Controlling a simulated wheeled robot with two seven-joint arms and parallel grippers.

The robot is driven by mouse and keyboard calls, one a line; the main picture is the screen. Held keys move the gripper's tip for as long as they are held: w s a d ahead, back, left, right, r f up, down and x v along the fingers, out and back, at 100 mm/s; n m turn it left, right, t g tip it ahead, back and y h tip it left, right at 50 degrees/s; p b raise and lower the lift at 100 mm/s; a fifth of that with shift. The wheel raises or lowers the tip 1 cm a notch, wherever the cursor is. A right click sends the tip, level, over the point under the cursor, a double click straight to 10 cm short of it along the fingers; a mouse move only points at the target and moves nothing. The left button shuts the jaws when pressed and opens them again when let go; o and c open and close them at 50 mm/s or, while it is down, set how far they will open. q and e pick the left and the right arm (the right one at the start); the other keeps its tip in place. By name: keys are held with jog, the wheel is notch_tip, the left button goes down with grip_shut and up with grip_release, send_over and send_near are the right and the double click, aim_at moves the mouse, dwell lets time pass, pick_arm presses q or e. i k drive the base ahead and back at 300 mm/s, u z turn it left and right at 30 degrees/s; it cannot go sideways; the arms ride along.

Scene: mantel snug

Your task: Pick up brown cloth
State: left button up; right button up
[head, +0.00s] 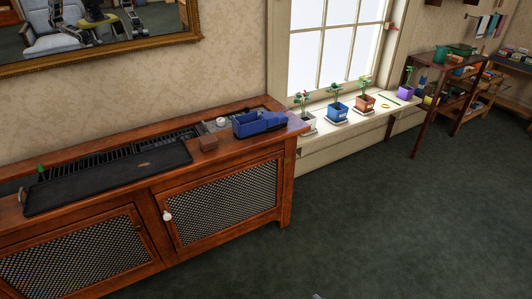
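I cannot make out a brown cloth for certain. Several small cloths (483,26) hang from a rail on the far wall at the upper right, too small to tell whether one is brown. Neither of my grippers shows directly in the head view.
Potted plants, including one in a blue pot (338,112), line the window sill. A dark wooden shelf (424,118) stands at right. Green carpet (390,220) is clear.

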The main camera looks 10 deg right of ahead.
aim_at(208, 142)
jog(key=z, duration=0.5)
jog(key=k, duration=0.75)
jog(key=z, duration=0.55)
jog(key=i, duration=1.8)
jog(key=u, duration=1.85)
jog(key=i, duration=0.9)
jog(key=u, duration=0.9)
